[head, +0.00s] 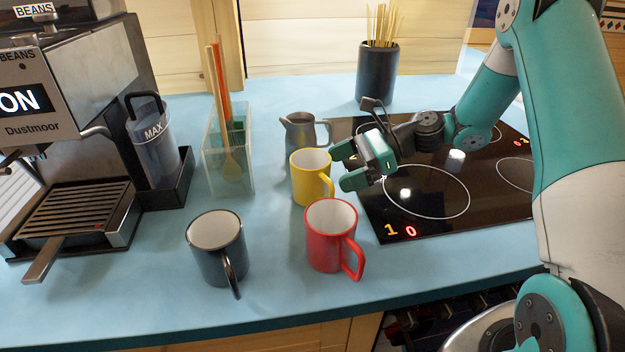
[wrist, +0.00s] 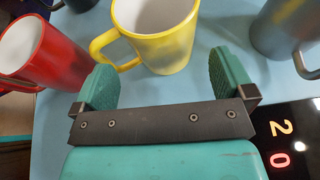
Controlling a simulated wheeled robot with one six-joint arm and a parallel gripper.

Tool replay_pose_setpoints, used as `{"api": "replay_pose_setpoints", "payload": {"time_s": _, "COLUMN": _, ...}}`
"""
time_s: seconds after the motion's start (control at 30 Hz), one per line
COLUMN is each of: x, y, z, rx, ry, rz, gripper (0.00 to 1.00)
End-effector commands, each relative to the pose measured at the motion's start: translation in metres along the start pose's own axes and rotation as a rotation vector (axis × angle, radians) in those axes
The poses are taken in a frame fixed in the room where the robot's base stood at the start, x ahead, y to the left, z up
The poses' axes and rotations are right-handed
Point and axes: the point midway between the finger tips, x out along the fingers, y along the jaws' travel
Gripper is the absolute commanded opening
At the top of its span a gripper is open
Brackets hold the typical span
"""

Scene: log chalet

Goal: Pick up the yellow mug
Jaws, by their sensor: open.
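The yellow mug (head: 310,178) stands upright on the blue counter, with a white inside and its handle toward the lower right in the head view. My gripper (head: 343,166) is open just right of it. In the wrist view the yellow mug (wrist: 160,38) lies just ahead of the open jaws (wrist: 165,80), its handle at its left side near the left finger. The jaws hold nothing. I cannot tell whether a finger touches the mug.
A red mug (head: 325,236) stands close in front of the yellow one, a dark mug (head: 220,250) to the left. A grey pitcher (head: 299,133) stands behind. The black hob (head: 450,212) lies under my gripper. A utensil box (head: 228,160) and coffee machine (head: 75,120) stand left.

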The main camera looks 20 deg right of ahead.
Motion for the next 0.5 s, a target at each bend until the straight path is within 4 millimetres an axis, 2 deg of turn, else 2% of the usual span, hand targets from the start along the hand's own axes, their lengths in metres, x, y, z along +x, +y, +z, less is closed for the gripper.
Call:
{"api": "replay_pose_setpoints", "payload": {"time_s": 0.17, "x": 0.013, "y": 0.000, "z": 0.000, "rx": 0.000, "ry": 0.000, "rz": 0.002, "gripper": 1.00}}
{"api": "replay_pose_setpoints", "payload": {"time_s": 0.4, "x": 0.049, "y": -0.002, "z": -0.001, "rx": 0.000, "ry": 0.000, "rz": 0.003, "gripper": 1.00}}
{"api": "replay_pose_setpoints", "payload": {"time_s": 0.5, "x": 0.055, "y": -0.002, "z": -0.002, "rx": 0.000, "ry": 0.001, "rz": 0.001, "gripper": 1.00}}
